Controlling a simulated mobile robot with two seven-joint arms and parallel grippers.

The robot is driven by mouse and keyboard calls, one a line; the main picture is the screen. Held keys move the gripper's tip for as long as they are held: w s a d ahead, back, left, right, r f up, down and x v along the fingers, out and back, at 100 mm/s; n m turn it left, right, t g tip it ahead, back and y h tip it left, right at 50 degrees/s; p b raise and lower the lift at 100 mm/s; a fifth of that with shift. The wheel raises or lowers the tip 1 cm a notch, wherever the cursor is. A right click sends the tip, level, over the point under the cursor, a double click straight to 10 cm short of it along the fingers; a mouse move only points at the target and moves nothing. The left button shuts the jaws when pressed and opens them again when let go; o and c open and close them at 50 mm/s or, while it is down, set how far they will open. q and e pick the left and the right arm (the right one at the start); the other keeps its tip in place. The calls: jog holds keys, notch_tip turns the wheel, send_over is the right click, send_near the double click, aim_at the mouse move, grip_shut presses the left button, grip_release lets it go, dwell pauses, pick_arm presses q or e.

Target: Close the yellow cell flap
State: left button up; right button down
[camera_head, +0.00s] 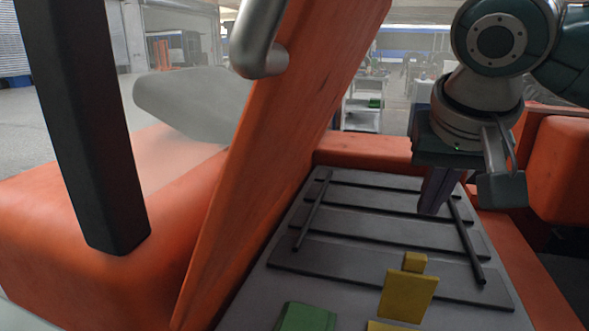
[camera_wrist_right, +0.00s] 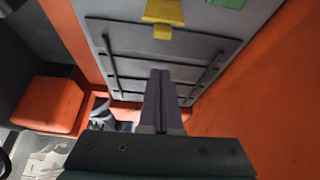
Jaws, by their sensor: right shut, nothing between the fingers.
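The yellow cell flap (camera_head: 408,296) is a small plate with a yellow tab (camera_head: 414,262) at its top edge. It appears raised and tilted above the grey panel inside the orange box. A further bit of yellow shows just below it at the bottom edge. In the right wrist view the yellow flap (camera_wrist_right: 163,11) is at the top, partly cut off. My right gripper (camera_head: 432,208) is shut and empty, pointing down above the far right part of the panel, beyond the flap and apart from it. Its closed fingers (camera_wrist_right: 160,75) also show in the wrist view. My left gripper is not in view.
A large orange lid (camera_head: 290,120) with a silver handle (camera_head: 262,45) stands raised left of the panel. A dark post (camera_head: 85,130) is at the far left. Dark rails (camera_head: 466,240) cross the grey panel. A green part (camera_head: 305,318) lies left of the flap.

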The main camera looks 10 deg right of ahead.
jog(key=w+r, duration=0.1)
jog(key=r, duration=0.1)
send_over(407, 290)
jog(key=w+d, duration=0.1)
jog(key=shift+m, duration=0.3)
notch_tip(407, 290, down, 10)
jog(key=shift+w+r, duration=0.1)
jog(key=shift+r, duration=0.05)
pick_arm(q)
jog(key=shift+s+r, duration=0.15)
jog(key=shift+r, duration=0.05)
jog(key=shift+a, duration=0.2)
